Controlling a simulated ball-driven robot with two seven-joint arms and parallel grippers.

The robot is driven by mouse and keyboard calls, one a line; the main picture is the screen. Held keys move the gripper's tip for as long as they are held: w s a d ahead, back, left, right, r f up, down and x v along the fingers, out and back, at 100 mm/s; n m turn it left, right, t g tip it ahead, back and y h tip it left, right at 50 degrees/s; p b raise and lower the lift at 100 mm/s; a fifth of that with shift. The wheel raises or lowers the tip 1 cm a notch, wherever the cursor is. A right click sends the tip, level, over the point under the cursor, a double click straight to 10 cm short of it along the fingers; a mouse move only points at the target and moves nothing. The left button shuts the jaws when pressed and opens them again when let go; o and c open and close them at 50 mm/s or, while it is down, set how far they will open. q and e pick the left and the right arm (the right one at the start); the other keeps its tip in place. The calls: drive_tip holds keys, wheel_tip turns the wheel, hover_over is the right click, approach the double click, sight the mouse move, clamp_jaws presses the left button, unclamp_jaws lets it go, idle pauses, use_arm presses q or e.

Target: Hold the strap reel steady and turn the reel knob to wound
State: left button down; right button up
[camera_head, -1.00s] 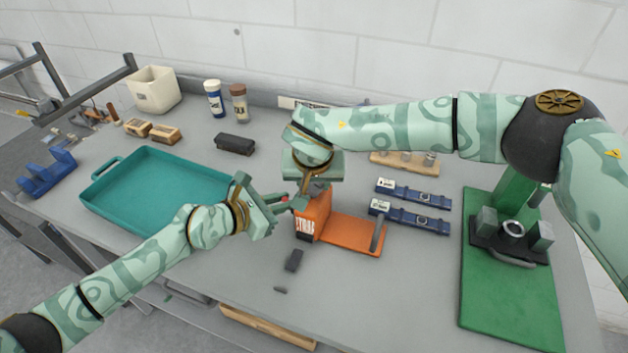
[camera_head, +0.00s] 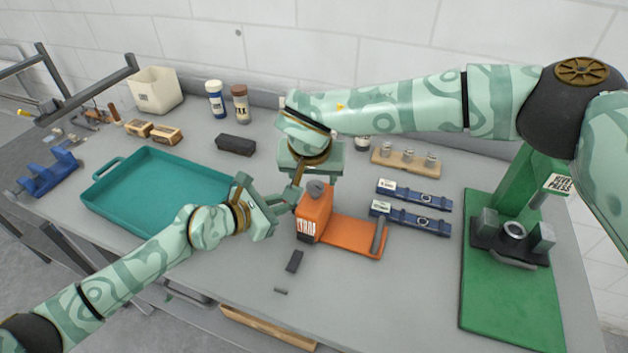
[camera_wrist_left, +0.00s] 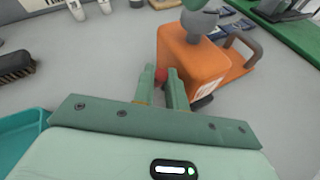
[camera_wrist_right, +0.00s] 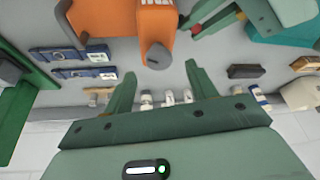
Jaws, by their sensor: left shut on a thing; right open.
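The strap reel (camera_head: 313,213) is an orange block with an orange base plate and a grey handle, standing on the bench. Its grey knob (camera_head: 316,188) sits on top; it also shows in the right wrist view (camera_wrist_right: 157,57). My left gripper (camera_head: 288,203) is at the reel's left side, shut on a small red part (camera_wrist_left: 172,74), which its fingers mostly hide. My right gripper (camera_head: 312,178) is open, just behind and above the knob. In the right wrist view, the knob lies ahead, between the lines of its fingers and apart from them.
A teal tray (camera_head: 98,204) lies to the left. Two blue strap-like pieces (camera_head: 412,217) lie right of the reel, and a green press (camera_head: 510,300) stands farther right. Small dark pieces (camera_head: 294,261) lie in front.

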drive_tip(key=v, duration=0.8)
drive_tip(key=shift+s+r, duration=0.1)
use_arm(q)
drive_tip(key=c, duration=1.3)
unclamp_jaws()
drive_tip(key=shift+c, duration=0.2)
drive_tip(key=shift+s+a, duration=0.1)
